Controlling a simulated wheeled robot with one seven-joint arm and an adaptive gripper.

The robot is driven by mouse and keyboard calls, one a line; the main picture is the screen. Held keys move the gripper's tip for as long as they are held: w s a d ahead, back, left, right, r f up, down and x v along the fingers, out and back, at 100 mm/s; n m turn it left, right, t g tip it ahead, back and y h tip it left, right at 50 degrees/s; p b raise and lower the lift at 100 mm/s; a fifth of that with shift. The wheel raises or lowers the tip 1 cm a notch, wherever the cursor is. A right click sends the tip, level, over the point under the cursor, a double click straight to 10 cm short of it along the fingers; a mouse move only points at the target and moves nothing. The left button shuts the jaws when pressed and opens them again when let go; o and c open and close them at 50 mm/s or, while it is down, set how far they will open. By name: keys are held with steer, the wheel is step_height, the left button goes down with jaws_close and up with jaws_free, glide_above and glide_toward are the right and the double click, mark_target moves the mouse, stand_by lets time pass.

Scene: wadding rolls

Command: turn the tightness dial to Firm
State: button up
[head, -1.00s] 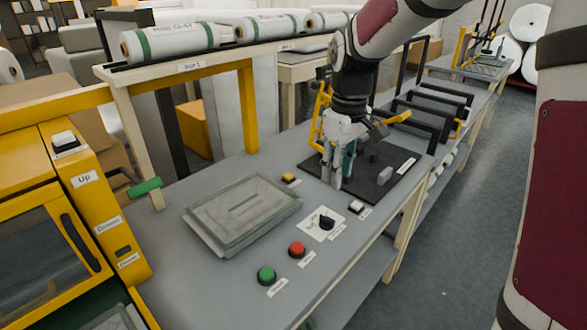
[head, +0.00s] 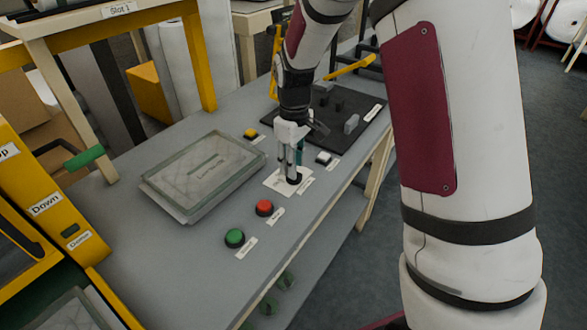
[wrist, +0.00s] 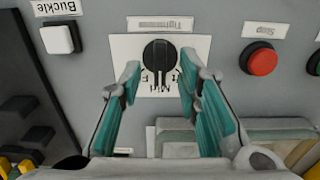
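The tightness dial (wrist: 159,54) is a black round knob with a raised grip bar, on a white card labelled Tightness (wrist: 195,43). In the wrist view its bar runs roughly up and down the picture. The card's letters are upside down and partly covered, so I cannot read the setting. My gripper (wrist: 160,72) is open, with one teal-padded finger to each side of the dial and a gap between each finger and the knob. In the head view my gripper (head: 290,171) points down over the dial (head: 294,179) and partly hides it.
A red Stop button (wrist: 263,59) and a green button (head: 235,238) sit nearby. A white Buckle button (wrist: 61,39) lies on the dial's other side. A clear-covered panel (head: 203,172) and a black mat (head: 348,125) flank the area on the bench.

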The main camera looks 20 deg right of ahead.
steer(key=shift+f, duration=1.15)
jaws_close()
steer(key=shift+m, duration=0.3)
steer(key=m+p, duration=0.1)
steer(key=m, duration=0.3)
steer(key=shift+r+m, duration=0.1)
steer(key=shift+m, duration=0.2)
steer(key=m+p, duration=0.1)
steer(key=m, duration=0.3)
steer(key=shift+m, duration=0.3)
